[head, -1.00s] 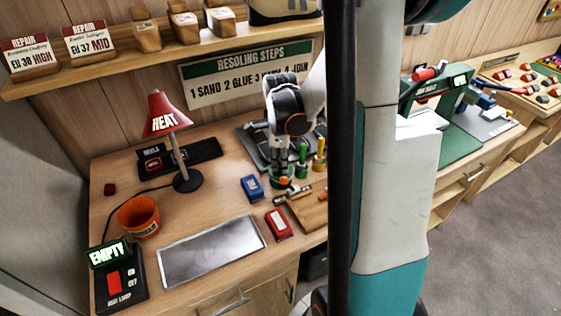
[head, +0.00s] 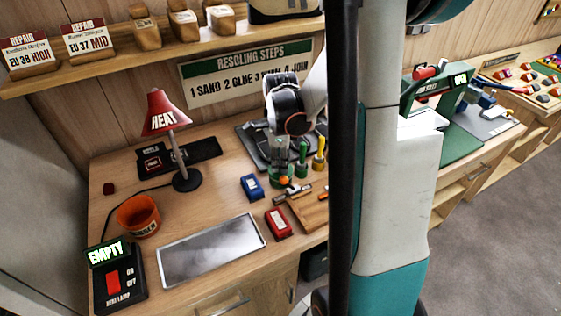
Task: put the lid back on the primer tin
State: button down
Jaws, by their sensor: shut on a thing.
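A small green round tin (head: 274,182), which looks like the primer tin, stands on the workbench at the centre of the head view. My gripper (head: 281,174) points down right over it, its fingers close together and shut on what seems to be the lid. An orange, knob-like spot (head: 284,180) shows at the fingertips. The lid is mostly hidden by the fingers, and I cannot tell whether it rests on the tin or is held just above it.
Green (head: 302,162) and yellow (head: 319,156) bottles stand close right of my gripper. A blue block (head: 252,187) and a red block (head: 278,223) lie in front. A red heat lamp (head: 166,115), orange pot (head: 138,216) and metal tray (head: 212,250) are at left.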

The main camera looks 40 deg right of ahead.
dwell(0.3)
jog(key=c, duration=1.4)
grip_release()
jog(key=shift+c, duration=0.2)
jog(key=shift+o, duration=0.2)
jog(key=o, duration=0.4)
jog(key=shift+o, duration=0.2)
jog(key=shift+r, duration=0.1)
jog(key=shift+r+p, duration=2.45)
jog(key=shift+r, duration=1)
jog(key=shift+c, duration=0.4)
